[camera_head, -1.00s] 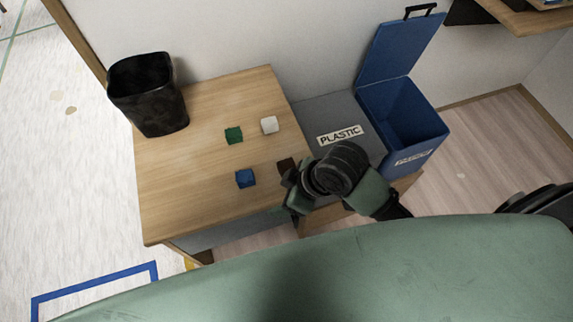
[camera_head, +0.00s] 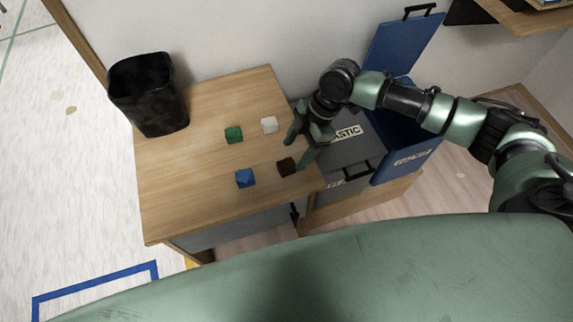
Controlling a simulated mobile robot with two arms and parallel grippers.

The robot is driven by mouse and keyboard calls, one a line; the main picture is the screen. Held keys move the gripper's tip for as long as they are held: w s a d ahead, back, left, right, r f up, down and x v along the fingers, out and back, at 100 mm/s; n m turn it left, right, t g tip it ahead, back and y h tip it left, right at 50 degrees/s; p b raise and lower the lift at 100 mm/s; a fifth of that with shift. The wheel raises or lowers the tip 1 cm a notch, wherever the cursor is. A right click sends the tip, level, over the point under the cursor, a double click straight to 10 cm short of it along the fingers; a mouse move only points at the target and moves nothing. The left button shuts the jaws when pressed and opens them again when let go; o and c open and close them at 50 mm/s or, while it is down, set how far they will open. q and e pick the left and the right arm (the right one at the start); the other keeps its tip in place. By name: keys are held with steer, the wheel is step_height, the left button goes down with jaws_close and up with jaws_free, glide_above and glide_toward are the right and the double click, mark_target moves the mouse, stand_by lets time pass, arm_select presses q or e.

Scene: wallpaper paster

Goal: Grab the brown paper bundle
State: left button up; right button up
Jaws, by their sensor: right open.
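The brown paper bundle (camera_head: 286,166) is a small dark brown lump on the wooden table (camera_head: 190,200), near its right edge. My right gripper (camera_head: 298,148) is open, with its fingers pointing left and down. One finger is close to the right side of the brown bundle; I cannot tell whether it touches. The other finger is farther back, near the white bundle. Nothing is between the fingers. My left gripper is not in view.
A blue bundle (camera_head: 245,178), a green bundle (camera_head: 234,135) and a white bundle (camera_head: 269,125) lie nearby on the table. A black bin (camera_head: 150,95) stands at the back left. A grey box labelled plastic and a blue lidded bin (camera_head: 398,40) are right of the table.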

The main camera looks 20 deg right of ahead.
mark_target(288, 164)
steer(key=p+x, duration=0.1)
steer(key=x, duration=0.4)
steer(key=shift+a+f, duration=0.1)
steer(key=shift+f, duration=0.3)
jaws_close()
